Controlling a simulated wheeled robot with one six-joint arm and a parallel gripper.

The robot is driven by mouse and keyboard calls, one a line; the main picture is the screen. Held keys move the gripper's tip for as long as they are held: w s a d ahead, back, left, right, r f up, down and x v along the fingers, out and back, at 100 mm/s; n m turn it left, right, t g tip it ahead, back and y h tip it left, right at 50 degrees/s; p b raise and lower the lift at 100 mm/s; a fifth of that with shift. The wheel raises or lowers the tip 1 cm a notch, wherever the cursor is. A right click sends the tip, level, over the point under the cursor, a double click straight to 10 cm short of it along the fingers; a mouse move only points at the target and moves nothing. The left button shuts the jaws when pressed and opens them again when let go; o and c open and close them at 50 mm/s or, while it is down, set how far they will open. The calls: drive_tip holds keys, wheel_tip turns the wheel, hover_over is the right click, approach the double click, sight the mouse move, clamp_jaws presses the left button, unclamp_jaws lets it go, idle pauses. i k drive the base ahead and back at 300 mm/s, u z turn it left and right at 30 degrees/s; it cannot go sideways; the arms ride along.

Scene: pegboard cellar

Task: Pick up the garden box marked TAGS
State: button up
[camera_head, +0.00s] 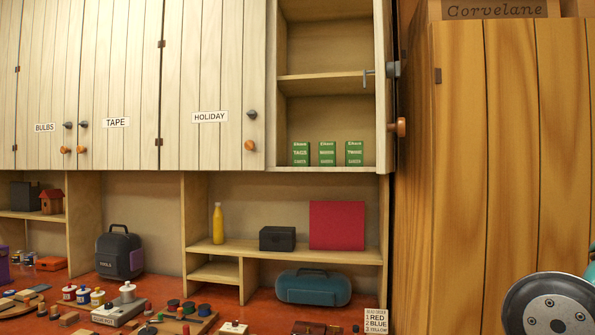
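The green garden box marked TAGS (300,154) stands upright on the bottom shelf of the open wall cabinet (325,170). It is the leftmost of three similar green boxes. The middle box (327,154) has a label too small to read surely, and the right box (355,153) reads TWINE. Small gaps separate the boxes. My gripper is not in view; a round grey part of my arm shows at the lower right, far from the boxes.
The open cabinet door (383,80) stands edge-on right of the boxes. Closed cabinets labelled BULBS (45,128), TAPE (116,122) and HOLIDAY (210,117) are to the left. A teal case (312,287) and many small items crowd the red counter below. A tall wooden cupboard (510,150) fills the right.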

sight(301, 151)
drive_tip(key=u, duration=1.75)
drive_tip(key=i, duration=3.55)
drive_tip(key=z, duration=3)
drive_tip(key=i, duration=0.45)
